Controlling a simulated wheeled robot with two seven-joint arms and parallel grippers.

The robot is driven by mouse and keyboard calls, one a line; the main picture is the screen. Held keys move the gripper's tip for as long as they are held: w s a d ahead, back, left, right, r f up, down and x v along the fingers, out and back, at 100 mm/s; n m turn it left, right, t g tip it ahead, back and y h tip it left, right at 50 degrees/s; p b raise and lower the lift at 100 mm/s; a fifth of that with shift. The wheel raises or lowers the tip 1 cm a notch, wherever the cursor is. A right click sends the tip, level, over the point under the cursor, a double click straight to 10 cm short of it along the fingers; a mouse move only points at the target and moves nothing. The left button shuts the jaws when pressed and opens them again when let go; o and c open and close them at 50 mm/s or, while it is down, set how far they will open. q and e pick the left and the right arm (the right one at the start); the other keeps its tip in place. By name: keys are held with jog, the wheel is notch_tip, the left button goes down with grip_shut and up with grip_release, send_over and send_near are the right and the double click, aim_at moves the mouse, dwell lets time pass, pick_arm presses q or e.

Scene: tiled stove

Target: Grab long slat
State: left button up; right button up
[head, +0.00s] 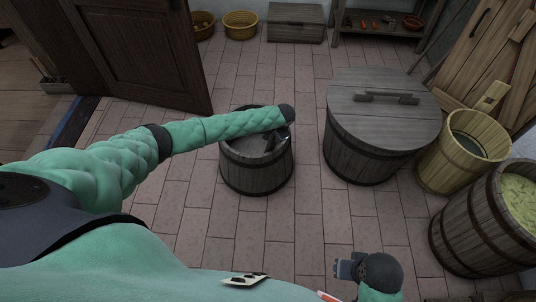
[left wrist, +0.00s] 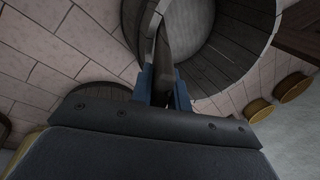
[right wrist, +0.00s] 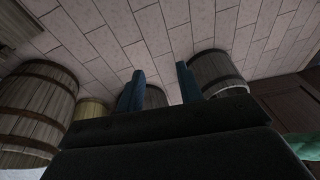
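My left gripper (head: 274,140) reaches over a small open wooden tub (head: 257,176) on the tiled floor. In the left wrist view, a dark, narrow slat-like piece (left wrist: 165,62) stands between the blue fingers of the left gripper (left wrist: 165,84), which look closed against its sides. The piece runs toward the tub's open mouth, and its full length is hidden. The tub's inner wall (left wrist: 215,55) shows beside it. My right gripper (head: 345,268) is low at the front, away from the tub. In the right wrist view its fingers (right wrist: 160,85) are apart and empty.
A large lidded barrel (head: 370,150) stands right of the tub. A light wooden bucket (head: 462,160) and a barrel with pale green contents (head: 490,225) are further right. A brown door (head: 140,55) is at the back left. Floor in front of the tub is clear.

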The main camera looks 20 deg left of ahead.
pick_arm(q)
grip_shut()
pick_arm(e)
jog(key=shift+w+d+f, duration=0.1)
jog(key=shift+d, duration=0.1)
jog(key=shift+w, duration=0.1)
